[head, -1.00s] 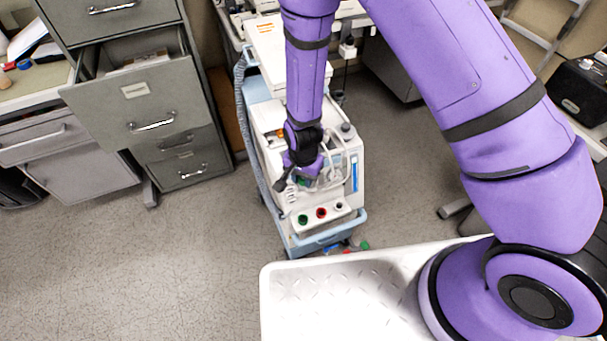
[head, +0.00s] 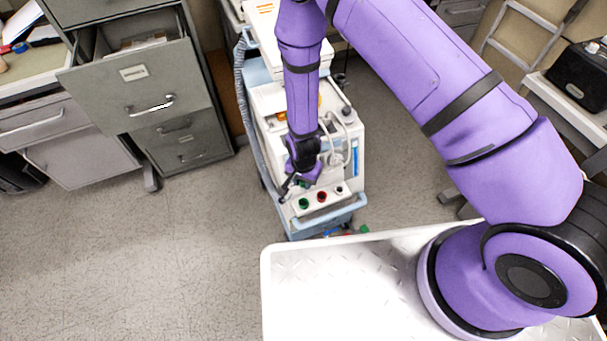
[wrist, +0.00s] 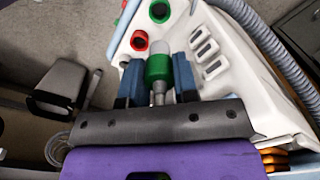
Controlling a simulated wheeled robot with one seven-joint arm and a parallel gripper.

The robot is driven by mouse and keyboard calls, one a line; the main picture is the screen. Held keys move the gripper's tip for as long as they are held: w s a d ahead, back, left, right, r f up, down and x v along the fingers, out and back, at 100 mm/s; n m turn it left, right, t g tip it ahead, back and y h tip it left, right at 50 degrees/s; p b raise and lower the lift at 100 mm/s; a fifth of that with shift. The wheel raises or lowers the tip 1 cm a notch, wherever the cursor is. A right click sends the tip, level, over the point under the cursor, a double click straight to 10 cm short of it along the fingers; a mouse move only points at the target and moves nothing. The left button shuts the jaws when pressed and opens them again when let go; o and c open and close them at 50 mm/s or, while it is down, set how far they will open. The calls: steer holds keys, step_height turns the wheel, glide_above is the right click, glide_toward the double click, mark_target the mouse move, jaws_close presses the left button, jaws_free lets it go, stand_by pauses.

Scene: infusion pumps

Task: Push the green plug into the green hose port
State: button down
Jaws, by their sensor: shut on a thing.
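My gripper (wrist: 158,82) is shut on the green plug (wrist: 158,68), its blue fingers on either side and a pale metal stem below the green part. In the head view my gripper (head: 288,186) is just behind and left of the green hose port (head: 304,203), on the sloped white front panel of the pump cart. The plug is hidden in that view. Contact between plug and port cannot be told.
A grey corrugated hose (wrist: 262,38) runs along the cart's side. A pale blue rail (head: 325,228) edges the cart's front. Coloured pieces (head: 345,231) lie low by the cart. An open cabinet drawer (head: 145,95) juts out at left. Floor in front is free.

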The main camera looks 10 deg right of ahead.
steer(key=shift+f, duration=4.1)
steer(key=shift+f, duration=1.6)
steer(key=c, duration=0.8)
jaws_free()
steer(key=shift+r, duration=0.15)
step_height(320, 180, up, 10)
steer(key=shift+r, duration=0.25)
